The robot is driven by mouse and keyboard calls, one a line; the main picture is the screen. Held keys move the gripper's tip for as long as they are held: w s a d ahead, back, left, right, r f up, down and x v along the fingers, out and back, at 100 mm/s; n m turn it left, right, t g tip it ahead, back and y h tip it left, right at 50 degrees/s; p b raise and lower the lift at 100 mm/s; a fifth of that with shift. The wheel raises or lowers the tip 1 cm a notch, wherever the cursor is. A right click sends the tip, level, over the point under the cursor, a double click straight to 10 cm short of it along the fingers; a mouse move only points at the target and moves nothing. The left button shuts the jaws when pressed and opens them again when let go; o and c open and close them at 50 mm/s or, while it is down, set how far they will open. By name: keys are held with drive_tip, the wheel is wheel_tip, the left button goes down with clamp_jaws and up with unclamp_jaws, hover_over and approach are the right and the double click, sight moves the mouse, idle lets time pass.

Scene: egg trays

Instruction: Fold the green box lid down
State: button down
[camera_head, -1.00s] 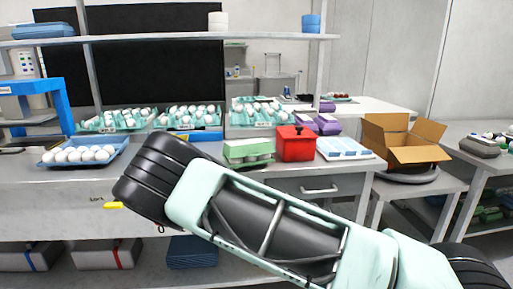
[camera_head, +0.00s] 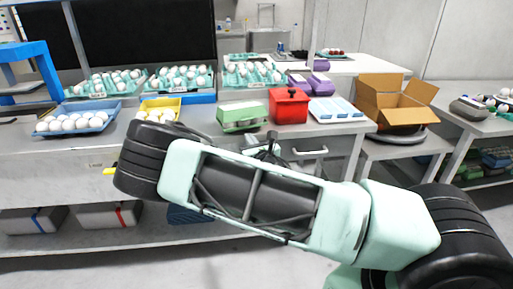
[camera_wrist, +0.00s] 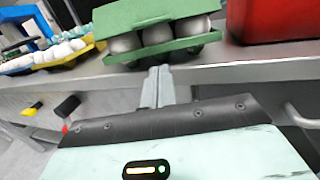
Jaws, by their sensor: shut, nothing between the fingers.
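The green box (camera_head: 241,117) stands at the front edge of the counter, left of the red box. In the wrist view the green box (camera_wrist: 150,25) is close up, cut off by the top edge. White eggs (camera_wrist: 158,36) show in the gap between its green upper part and its lower tray, so its front is not fully covered. My gripper (camera_wrist: 158,72) is shut and empty. Its fingertips point at the front of the box, just below its lower edge; I cannot tell if they touch. In the head view my gripper (camera_head: 268,145) is partly hidden by my arm.
A red box (camera_head: 289,105) stands close to the right of the green box. A yellow tray (camera_head: 160,104) and a blue egg tray (camera_head: 76,118) are to the left. An open cardboard box (camera_head: 395,102) stands farther right.

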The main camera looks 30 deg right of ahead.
sight(245, 117)
drive_tip(key=shift+w+d+r+p, duration=0.15)
drive_tip(key=shift+r+p, duration=0.25)
drive_tip(key=shift+r, duration=1.55)
drive_tip(key=shift+w+r+g+p, duration=0.1)
drive_tip(key=shift+r+g+p, duration=0.2)
drive_tip(key=shift+r+p, duration=0.7)
drive_tip(key=p, duration=0.1)
drive_tip(key=g+p, duration=0.1)
drive_tip(key=p, duration=0.1)
drive_tip(key=shift+w+r+p, duration=0.1)
drive_tip(key=shift+r+p, duration=0.15)
drive_tip(key=shift+p, duration=0.05)
drive_tip(key=shift+f, duration=0.15)
